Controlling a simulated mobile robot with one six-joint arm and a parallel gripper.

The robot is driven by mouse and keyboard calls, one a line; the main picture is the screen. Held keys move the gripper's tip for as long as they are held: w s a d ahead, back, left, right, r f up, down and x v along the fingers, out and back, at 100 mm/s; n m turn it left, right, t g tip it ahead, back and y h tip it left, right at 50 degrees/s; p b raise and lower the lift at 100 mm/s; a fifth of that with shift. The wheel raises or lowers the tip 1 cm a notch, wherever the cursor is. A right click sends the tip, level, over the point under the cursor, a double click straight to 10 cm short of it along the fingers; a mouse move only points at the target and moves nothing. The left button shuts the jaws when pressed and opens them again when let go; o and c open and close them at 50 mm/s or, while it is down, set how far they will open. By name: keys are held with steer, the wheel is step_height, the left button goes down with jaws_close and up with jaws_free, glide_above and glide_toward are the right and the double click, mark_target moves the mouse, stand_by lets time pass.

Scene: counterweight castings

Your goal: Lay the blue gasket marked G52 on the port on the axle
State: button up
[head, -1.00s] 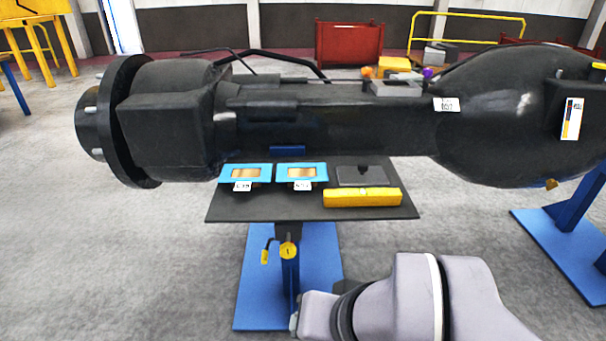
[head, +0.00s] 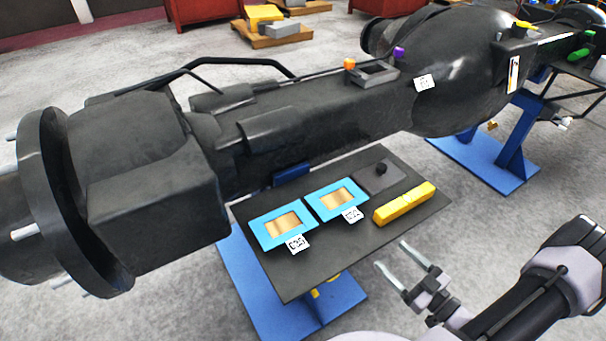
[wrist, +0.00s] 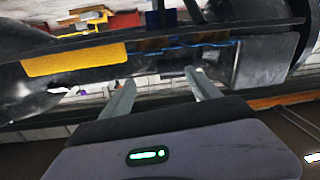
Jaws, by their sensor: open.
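Two blue gaskets with copper-coloured centres lie side by side on a dark shelf plate (head: 290,281) in front of the axle (head: 300,130). Each has a white tag at its front edge; the print is too small to tell surely which is G52. They are the left gasket (head: 259,235) and the right gasket (head: 321,208). The port (head: 362,78) is a grey raised rectangular frame on top of the axle, dark inside, with nothing laid on it. My gripper (head: 391,254) is open and empty, off the plate's front right edge; its fingers also show in the wrist view (wrist: 160,77).
A yellow bar (head: 404,204) and a dark grey block with a black knob (head: 378,179) occupy the plate's right end. An orange plug (head: 349,63) and a purple plug (head: 398,53) stand beside the port. The plate's front strip is bare.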

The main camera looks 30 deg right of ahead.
steer(key=w+f+m+h, duration=0.1)
steer(key=m, duration=0.1)
steer(key=b, duration=0.3)
glide_toward(357, 219)
steer(key=w, duration=0.4)
steer(key=shift+w+f, duration=0.15)
steer(key=w, duration=0.2)
steer(key=w+b, duration=0.1)
steer(key=w+a, duration=0.1)
steer(key=w, duration=0.1)
steer(key=shift+w+f, duration=0.1)
steer(key=shift+w, duration=0.3)
steer(key=shift+s, duration=0.1)
steer(key=c, duration=1.4)
